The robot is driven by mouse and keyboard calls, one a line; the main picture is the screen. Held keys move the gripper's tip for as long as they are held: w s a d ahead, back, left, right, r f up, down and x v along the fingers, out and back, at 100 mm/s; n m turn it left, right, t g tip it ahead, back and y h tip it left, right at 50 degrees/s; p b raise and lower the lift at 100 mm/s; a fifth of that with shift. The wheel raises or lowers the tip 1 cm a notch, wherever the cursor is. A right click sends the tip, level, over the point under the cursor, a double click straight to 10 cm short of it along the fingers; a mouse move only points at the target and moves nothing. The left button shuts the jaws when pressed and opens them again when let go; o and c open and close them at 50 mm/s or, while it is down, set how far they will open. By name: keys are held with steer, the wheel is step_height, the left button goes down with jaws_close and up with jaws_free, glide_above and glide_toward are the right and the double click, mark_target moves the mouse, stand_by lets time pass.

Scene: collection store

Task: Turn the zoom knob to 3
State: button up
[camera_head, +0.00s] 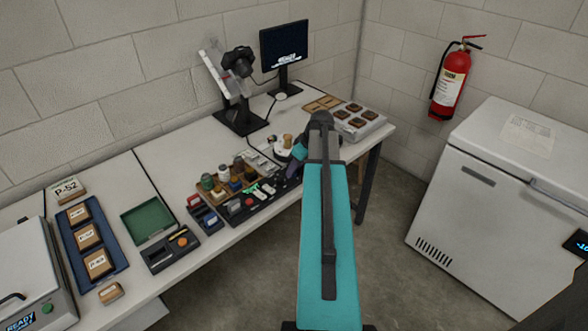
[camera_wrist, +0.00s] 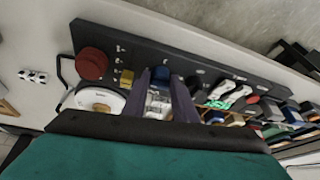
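A dark control panel (camera_wrist: 215,68) runs across the wrist view, with a large red knob (camera_wrist: 92,63) at its left end and a yellow control (camera_wrist: 127,78) beside it. A blue knob (camera_wrist: 162,73) sits between the tips of my gripper (camera_wrist: 165,82), under a small white mark. The fingers stand apart on either side of it; I cannot tell whether they touch it. The panel's labels are too small to read, so I cannot tell the zoom setting. In the head view my arm and gripper (camera_head: 298,150) reach to the bench and hide much of the panel.
A round white object (camera_wrist: 100,100) stands close on the left. A rack of jars (camera_head: 225,182), a stand with a dark camera (camera_head: 238,62) and a monitor (camera_head: 284,46) crowd the bench (camera_head: 165,155).

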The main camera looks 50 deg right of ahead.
stand_by(0.3)
steer(key=shift+m, duration=0.4)
steer(key=m, duration=0.1)
steer(key=m+h, duration=0.1)
steer(key=m, duration=0.1)
steer(key=m+h, duration=0.1)
steer(key=shift+a+b, duration=0.25)
steer(key=shift+b, duration=0.15)
steer(key=m+h, duration=0.1)
steer(key=m, duration=0.4)
steer(key=shift+w+a+m+g+h, duration=0.1)
steer(key=shift+m+g+h, duration=0.3)
steer(key=m+g+h, duration=0.1)
steer(key=m, duration=0.2)
steer(key=shift+w+a+m, duration=0.1)
steer(key=shift+w+m, duration=0.05)
steer(key=shift+m, duration=0.15)
steer(key=shift+m+g+h+b, duration=0.3)
steer(key=shift+m+g, duration=0.4)
steer(key=shift+m, duration=1)
